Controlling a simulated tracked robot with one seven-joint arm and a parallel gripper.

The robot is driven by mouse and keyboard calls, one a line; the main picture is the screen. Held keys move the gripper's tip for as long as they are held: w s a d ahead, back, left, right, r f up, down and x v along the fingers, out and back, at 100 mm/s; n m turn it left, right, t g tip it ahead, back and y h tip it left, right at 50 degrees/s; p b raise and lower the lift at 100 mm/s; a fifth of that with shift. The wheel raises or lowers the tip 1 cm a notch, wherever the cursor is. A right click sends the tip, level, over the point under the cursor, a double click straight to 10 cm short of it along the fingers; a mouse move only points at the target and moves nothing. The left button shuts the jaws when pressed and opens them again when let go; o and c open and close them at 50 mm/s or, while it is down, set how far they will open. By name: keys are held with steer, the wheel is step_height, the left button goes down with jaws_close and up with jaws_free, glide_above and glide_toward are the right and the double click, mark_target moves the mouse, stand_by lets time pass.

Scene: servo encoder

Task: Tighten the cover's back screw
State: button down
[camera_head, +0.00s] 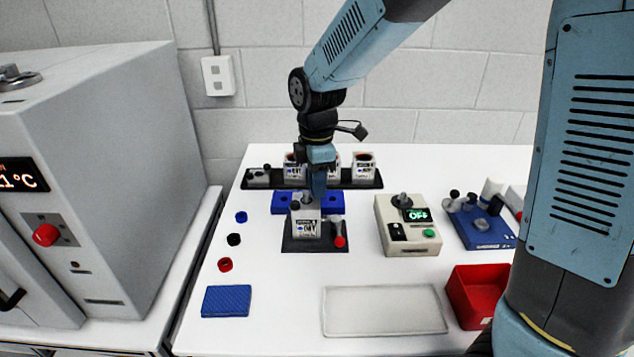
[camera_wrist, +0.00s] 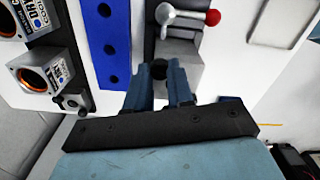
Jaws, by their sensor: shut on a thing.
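The servo unit (camera_head: 306,224), a light grey box with a printed label, sits in a dark fixture (camera_head: 300,245) on the white table. Its grey top (camera_wrist: 183,58) shows in the wrist view. My gripper (camera_head: 314,197) points down onto the unit's back part. In the wrist view my gripper (camera_wrist: 162,75) is shut on a black round screw head (camera_wrist: 158,67) at the back edge of the top. The fingers hide part of the screw and the cover.
A red-tipped clamp lever (camera_head: 339,240) stands right of the unit. A blue holed strip (camera_head: 281,202) and a black rack (camera_head: 377,180) of similar units lie behind. A tester box (camera_head: 408,226), red bin (camera_head: 473,291) and clear tray (camera_head: 384,310) stand right and in front.

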steer(key=shift+m, duration=1.1)
steer(key=c, duration=1)
jaws_free()
steer(key=shift+o, duration=0.2)
steer(key=shift+r, duration=0.15)
step_height(320, 180, up, 13)
steer(key=shift+r, duration=0.2)
